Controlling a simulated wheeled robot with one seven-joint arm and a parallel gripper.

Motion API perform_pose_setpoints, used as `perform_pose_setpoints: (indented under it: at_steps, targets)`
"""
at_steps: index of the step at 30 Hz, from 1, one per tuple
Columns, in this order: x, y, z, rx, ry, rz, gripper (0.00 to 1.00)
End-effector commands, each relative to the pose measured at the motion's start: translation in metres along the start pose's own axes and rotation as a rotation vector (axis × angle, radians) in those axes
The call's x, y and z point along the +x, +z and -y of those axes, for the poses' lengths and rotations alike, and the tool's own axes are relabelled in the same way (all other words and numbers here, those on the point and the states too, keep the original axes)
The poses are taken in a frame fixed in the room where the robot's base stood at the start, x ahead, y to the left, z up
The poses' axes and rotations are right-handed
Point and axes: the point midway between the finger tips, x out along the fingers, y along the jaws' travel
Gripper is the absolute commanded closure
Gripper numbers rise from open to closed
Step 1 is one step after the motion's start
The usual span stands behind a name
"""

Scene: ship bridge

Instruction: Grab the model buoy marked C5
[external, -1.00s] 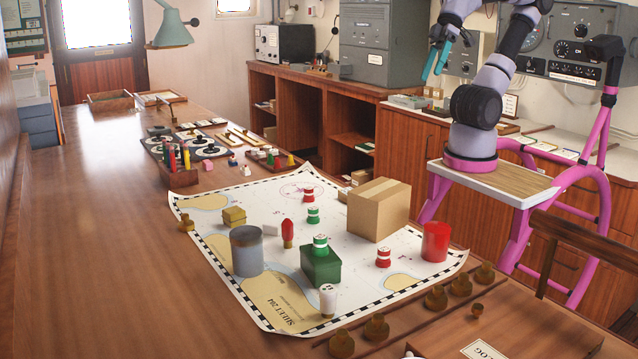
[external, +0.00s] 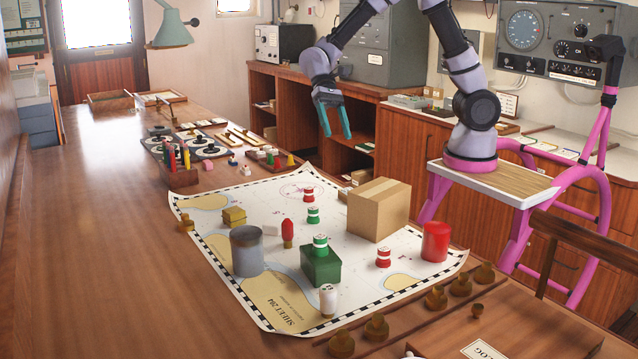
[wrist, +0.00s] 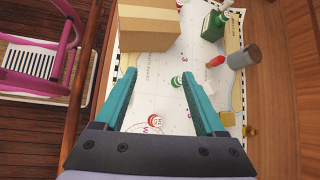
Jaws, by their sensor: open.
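Several small model buoys stand on the chart (external: 355,285); I cannot read C5 on any of them. Two are red and white, one (external: 308,195) toward the chart's far edge and one (external: 383,258) near the red cylinder. A green-and-white buoy (external: 313,215) stands on the chart, and another (external: 320,242) sits on the green box (external: 321,268). My gripper (external: 337,137) is open and empty, pointing down above the chart's far side. In the wrist view the far red-and-white buoy (wrist: 155,121) and a green-and-white buoy (wrist: 176,81) show between the fingers.
A cardboard box (external: 378,210) stands right of the far buoys. A grey cylinder (external: 246,252), red buoy-like piece (external: 287,232), white piece (external: 328,300), yellow box (external: 234,217) and red cylinder (external: 435,242) are also on the chart. The table's left side is clear.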

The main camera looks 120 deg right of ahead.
Motion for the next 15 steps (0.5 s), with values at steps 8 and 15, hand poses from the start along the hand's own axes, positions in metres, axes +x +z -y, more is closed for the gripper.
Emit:
perform_pose_setpoints:
  at_steps: [8, 15]
  targets:
    - [0.021, -0.128, 0.0, 0.371, -0.135, 0.245, 0.28]
    - [0.033, -0.187, -0.01, 0.533, -0.218, 0.364, 0.28]
